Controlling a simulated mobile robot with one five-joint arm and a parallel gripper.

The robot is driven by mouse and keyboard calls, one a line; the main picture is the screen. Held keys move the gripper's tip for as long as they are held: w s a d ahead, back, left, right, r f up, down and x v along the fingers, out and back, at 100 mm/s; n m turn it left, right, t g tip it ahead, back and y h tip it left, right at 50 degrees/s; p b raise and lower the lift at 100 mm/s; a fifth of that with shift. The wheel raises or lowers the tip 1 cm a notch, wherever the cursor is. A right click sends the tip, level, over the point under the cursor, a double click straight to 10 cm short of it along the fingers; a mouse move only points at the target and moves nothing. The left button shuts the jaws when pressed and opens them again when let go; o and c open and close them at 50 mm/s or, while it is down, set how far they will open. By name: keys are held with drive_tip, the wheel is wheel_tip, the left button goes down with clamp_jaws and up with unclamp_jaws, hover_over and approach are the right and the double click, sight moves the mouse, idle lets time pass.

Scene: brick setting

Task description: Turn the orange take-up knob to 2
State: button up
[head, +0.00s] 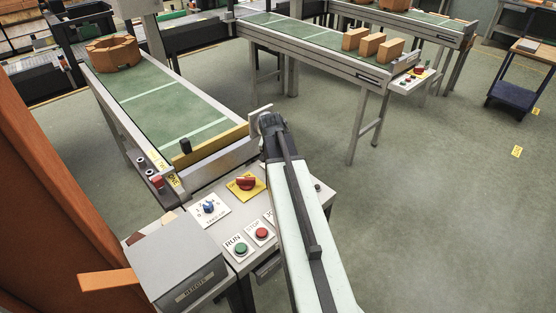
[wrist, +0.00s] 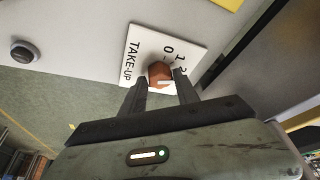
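An orange knob (wrist: 159,74) sits on a white plate (wrist: 134,62) lettered TAKE-UP in the wrist view. The plate carries 0 and 1, with a further mark partly covered by a finger. A pale mark shows on the knob, but which number it points to is unclear. My gripper (wrist: 161,76) has its fingers apart, one on each side of the knob, with small gaps visible. Whether the tips reach down around it is unclear. In the head view my gripper (head: 268,122) is by the near conveyor's end, and the orange knob is not visible there.
A dark round button (wrist: 24,51) is left of the plate.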

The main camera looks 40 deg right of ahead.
drive_tip(key=shift+o, duration=0.8)
drive_tip(key=p+v, duration=0.7)
drive_tip(key=v, duration=0.1)
drive_tip(key=shift+f, duration=0.1)
